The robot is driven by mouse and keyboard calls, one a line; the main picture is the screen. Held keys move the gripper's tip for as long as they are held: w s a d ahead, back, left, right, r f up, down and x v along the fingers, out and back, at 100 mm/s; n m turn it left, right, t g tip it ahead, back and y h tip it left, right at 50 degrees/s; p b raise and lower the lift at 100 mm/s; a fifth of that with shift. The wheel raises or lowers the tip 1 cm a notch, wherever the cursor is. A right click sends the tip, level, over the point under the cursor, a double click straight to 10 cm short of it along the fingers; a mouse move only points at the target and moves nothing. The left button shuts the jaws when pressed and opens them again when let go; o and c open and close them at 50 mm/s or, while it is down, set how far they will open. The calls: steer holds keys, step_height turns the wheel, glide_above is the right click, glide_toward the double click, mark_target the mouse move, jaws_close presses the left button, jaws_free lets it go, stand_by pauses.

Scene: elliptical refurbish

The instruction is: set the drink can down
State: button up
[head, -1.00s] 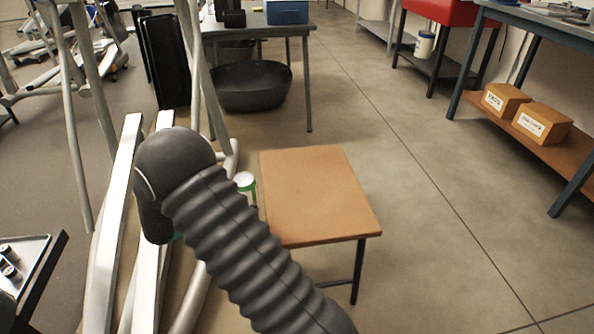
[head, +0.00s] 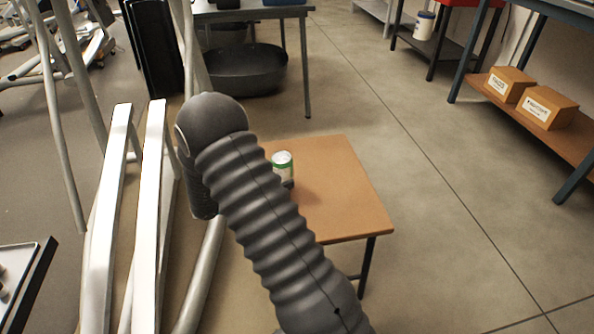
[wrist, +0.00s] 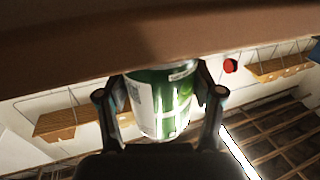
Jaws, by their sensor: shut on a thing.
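The drink can (head: 283,166), white and green with a pale top, shows upright over the small brown table (head: 345,200), just past my arm. In the wrist view the can (wrist: 163,100) sits between the two dark fingers of my gripper (wrist: 161,92), which is shut on it. The brown surface (wrist: 120,35) crosses the top of the wrist view, close to one end of the can. I cannot tell whether the can touches the table.
White and grey machine rails (head: 112,200) stand left of the table. A dark round tub (head: 240,72) lies under a workbench behind. Two boxes (head: 548,108) sit on a shelf at right. The right part of the tabletop and the floor beyond are clear.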

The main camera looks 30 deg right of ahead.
steer(key=shift+d, duration=2.75)
steer(key=shift+w+a+f, duration=0.1)
steer(key=shift+f, duration=0.1)
steer(key=o, duration=1.6)
